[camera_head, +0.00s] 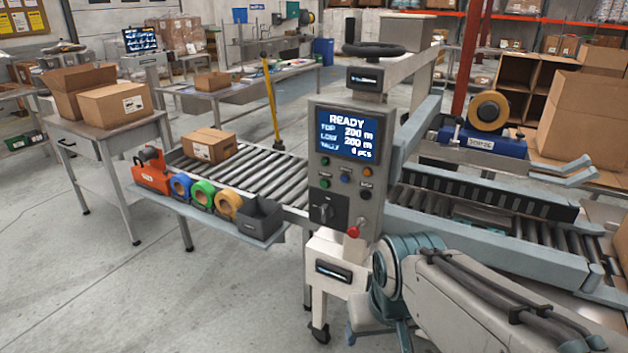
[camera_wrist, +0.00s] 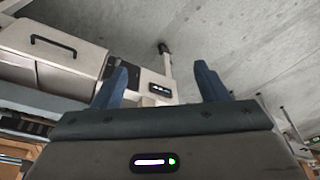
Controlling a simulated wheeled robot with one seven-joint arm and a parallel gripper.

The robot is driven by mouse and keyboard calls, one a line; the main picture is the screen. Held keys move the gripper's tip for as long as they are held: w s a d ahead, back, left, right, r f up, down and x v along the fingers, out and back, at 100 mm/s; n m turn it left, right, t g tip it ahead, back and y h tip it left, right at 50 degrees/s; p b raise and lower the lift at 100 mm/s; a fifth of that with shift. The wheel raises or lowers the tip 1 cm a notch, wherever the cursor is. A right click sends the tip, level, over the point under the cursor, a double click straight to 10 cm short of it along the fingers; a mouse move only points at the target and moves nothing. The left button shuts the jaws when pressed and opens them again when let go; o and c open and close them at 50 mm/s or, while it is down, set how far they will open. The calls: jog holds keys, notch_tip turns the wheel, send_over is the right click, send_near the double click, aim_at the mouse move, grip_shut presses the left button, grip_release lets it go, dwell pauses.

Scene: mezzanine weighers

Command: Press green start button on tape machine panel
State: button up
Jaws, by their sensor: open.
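The grey tape machine panel (camera_head: 345,207) stands upright in the middle of the head view. Its blue screen (camera_head: 347,133) reads READY. Small coloured buttons sit below the screen, and green ones (camera_head: 324,184) show at the left; their labels are too small to read. A black rotary switch (camera_head: 323,209) and a red knob (camera_head: 353,232) sit lower down. My arm reaches in from the lower right of the head view, below the panel. In the wrist view my gripper (camera_wrist: 163,85) is open, with two blue fingers apart and nothing between them. The buttons do not show there.
A roller conveyor (camera_head: 265,172) runs left of the panel, carrying a cardboard box (camera_head: 208,145). A side shelf holds tape rolls (camera_head: 203,193) and an orange tool (camera_head: 151,172). Machine rails (camera_head: 480,232) lie right of the panel. The floor (camera_head: 150,290) at front left is clear.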

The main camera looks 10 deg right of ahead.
grip_shut()
dwell(1.5)
